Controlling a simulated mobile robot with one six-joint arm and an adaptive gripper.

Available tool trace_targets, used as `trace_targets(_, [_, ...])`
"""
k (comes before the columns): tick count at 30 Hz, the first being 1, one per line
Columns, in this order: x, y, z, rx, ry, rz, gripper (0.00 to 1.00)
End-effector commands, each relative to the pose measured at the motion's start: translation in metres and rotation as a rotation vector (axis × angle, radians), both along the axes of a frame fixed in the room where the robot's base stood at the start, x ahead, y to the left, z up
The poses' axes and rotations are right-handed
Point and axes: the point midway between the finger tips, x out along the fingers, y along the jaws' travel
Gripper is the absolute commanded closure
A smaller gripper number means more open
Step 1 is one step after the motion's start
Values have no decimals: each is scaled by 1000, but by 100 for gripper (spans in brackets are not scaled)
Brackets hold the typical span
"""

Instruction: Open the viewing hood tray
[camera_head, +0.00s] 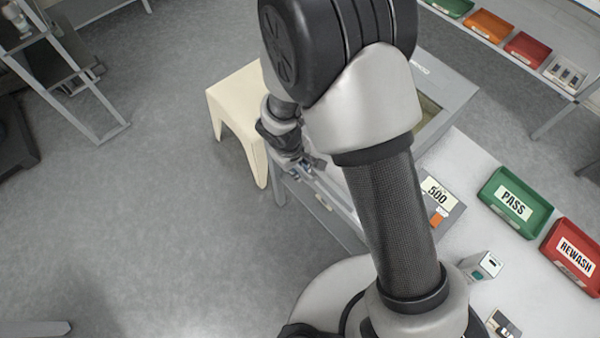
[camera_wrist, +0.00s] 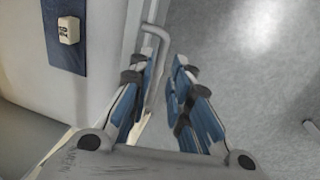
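My gripper (camera_head: 297,166) is low beside the front edge of a grey cabinet-like unit (camera_head: 440,97), much of which my arm hides. In the wrist view my gripper (camera_wrist: 162,66) has its two blue-padded fingers apart. A bent grey bar handle (camera_wrist: 156,42) runs down between the fingers, with a gap showing on the right finger's side. Whether the left finger touches it I cannot tell. The handle stands along the edge of a pale panel (camera_wrist: 108,50). The tray itself cannot be clearly made out and looks shut or hidden.
A cream curved hood or stool (camera_head: 232,98) stands just left of my gripper. On the white table are a green PASS tray (camera_head: 514,203), a red REWASH tray (camera_head: 571,254) and a 500 card (camera_head: 437,191). A shelf rack (camera_head: 66,65) stands far left.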

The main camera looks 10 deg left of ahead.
Motion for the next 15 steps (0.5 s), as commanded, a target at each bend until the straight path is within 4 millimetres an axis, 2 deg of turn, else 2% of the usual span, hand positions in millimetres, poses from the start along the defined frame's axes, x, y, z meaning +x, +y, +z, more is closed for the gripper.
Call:
trace_targets(1, [1,-2,-12,-2,3,-1,82])
trace_targets(6, [4,-3,-31,0,0,0,82])
trace_targets(15, [6,-4,-37,1,-1,0,82])
